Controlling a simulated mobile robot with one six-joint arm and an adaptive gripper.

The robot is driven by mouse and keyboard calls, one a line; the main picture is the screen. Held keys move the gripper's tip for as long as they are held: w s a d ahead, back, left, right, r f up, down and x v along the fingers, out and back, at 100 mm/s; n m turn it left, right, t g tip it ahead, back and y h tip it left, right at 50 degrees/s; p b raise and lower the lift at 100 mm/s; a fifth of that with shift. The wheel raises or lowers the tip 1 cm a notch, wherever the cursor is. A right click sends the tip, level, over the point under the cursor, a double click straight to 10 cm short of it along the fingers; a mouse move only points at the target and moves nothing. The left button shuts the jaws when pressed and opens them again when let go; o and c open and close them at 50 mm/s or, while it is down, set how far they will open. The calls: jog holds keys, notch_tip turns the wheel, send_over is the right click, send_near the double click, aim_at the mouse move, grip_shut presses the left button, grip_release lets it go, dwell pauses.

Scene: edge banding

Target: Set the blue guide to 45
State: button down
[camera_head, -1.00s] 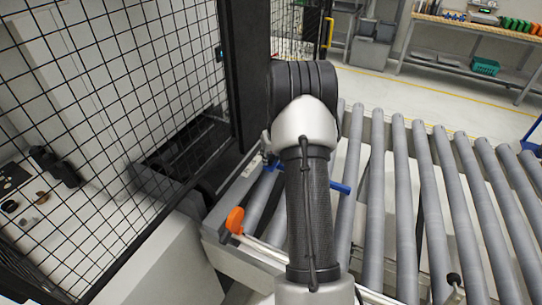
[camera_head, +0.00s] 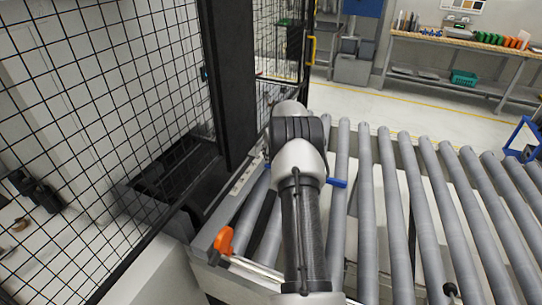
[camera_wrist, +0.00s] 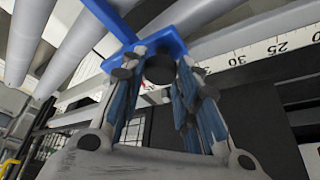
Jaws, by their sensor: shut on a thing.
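The blue guide (camera_head: 338,183) lies across the rollers in the head view, its middle hidden behind my arm. In the wrist view the blue guide (camera_wrist: 172,42) fills the upper middle, with a bar running to the upper left. My gripper (camera_wrist: 160,66) is shut on the round black knob (camera_wrist: 159,70) below the guide's blue plate. A white scale (camera_wrist: 255,55) runs to the right of the guide, with 30, 25 and 20 readable. A bit of red shows beside the left finger, partly hidden. The mark at the guide cannot be read.
The grey roller conveyor (camera_head: 400,215) spreads to the right. A black mesh fence (camera_head: 80,120) and dark post (camera_head: 228,85) stand at the left. An orange handle (camera_head: 222,245) sits at the conveyor's near left corner. A workbench (camera_head: 460,40) stands at the back, beyond open floor.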

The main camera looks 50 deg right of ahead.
jog(key=c, duration=1.2)
grip_release()
jog(key=shift+c, duration=0.2)
jog(key=v, duration=1.2)
